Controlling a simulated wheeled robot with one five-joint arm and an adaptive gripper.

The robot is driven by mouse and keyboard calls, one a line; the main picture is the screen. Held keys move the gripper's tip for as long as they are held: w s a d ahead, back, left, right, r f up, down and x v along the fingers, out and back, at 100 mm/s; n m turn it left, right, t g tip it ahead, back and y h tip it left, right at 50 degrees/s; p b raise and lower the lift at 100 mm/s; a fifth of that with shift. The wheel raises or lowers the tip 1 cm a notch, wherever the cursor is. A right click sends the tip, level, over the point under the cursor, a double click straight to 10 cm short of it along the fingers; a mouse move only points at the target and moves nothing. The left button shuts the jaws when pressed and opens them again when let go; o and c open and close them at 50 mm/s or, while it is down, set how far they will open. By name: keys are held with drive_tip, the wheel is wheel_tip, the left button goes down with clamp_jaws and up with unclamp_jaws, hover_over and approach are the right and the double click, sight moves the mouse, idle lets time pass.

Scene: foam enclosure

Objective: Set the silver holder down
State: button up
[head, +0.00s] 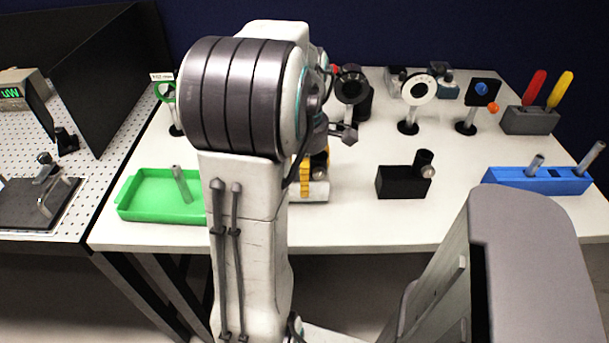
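My arm fills the middle of the head view and hides most of my gripper. Grey parts by the gripper (342,131) show just right of the arm, above the white table (350,228). Its fingertips are not clear, so I cannot tell whether it is open or shut or holds the silver holder. A silver post (181,184) leans in the green tray (140,214) to the left. Silver posts (534,165) also stand in the blue rack (510,181) at the right. I cannot tell which silver piece is the holder.
A black block (393,183) with a short cylinder sits right of the arm. A yellow and white object (316,187) is partly hidden behind the arm. Several optic mounts (419,90) stand at the back. A grey screwdriver stand (530,120) is at back right. The table's front strip is clear.

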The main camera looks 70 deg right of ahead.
drive_tip(key=shift+f, duration=0.35)
drive_tip(key=o, duration=1.3)
wheel_tip(320, 180, up, 12)
drive_tip(key=p, duration=0.2)
drive_tip(key=shift+r+p, duration=0.15)
drive_tip(key=shift+p, duration=0.15)
